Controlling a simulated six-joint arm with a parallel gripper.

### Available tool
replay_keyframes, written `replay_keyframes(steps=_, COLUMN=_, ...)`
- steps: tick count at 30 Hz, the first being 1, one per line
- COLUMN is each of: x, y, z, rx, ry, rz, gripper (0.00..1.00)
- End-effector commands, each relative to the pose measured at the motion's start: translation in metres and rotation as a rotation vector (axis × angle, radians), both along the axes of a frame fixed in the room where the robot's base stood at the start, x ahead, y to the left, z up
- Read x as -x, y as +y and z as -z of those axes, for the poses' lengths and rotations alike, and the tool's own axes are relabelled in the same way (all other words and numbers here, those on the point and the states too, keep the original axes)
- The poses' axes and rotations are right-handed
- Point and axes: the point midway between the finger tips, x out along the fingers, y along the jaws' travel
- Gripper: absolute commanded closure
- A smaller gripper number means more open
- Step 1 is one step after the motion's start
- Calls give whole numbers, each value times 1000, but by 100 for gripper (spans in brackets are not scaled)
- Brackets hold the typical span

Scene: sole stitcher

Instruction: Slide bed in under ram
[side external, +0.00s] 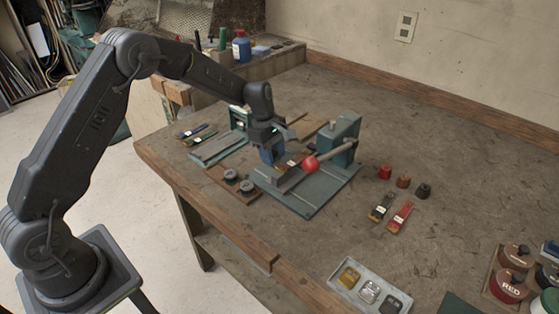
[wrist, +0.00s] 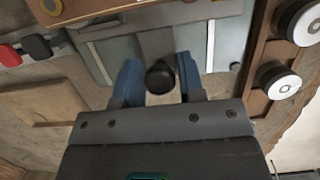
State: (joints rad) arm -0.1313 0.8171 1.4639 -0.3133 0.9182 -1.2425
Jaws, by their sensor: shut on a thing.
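The stitcher stands on a green base plate (side external: 318,197) with a green upright (side external: 345,133) at its right. The ram is hard to make out; a grey bar with a red ball (side external: 310,163) reaches left from the upright. The bed, a grey block (side external: 287,183), lies on the plate left of the upright; its exact position under the ram is unclear. My gripper (side external: 270,156) is low at the bed's left end. In the wrist view its blue fingers (wrist: 160,82) are shut on a black round knob (wrist: 160,70), beside a grey strip and pale rails.
Two spools on a brown board (side external: 232,194) sit close left of the plate. A grey slab (side external: 215,148) and coloured strips lie behind. Red, brown and black knobs (side external: 403,182), two strips and a grey tray (side external: 343,280) are to the right.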

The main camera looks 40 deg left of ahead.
Motion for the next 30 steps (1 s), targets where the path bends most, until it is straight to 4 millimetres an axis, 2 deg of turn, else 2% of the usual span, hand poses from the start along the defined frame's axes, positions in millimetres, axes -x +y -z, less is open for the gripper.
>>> replay_keyframes(steps=15, x=0, y=-31, z=-1, rx=1, ry=-1, rz=3, gripper=77)
replay_keyframes(steps=30, x=0, y=-37, z=-1, rx=1, ry=0, rz=2, gripper=77)
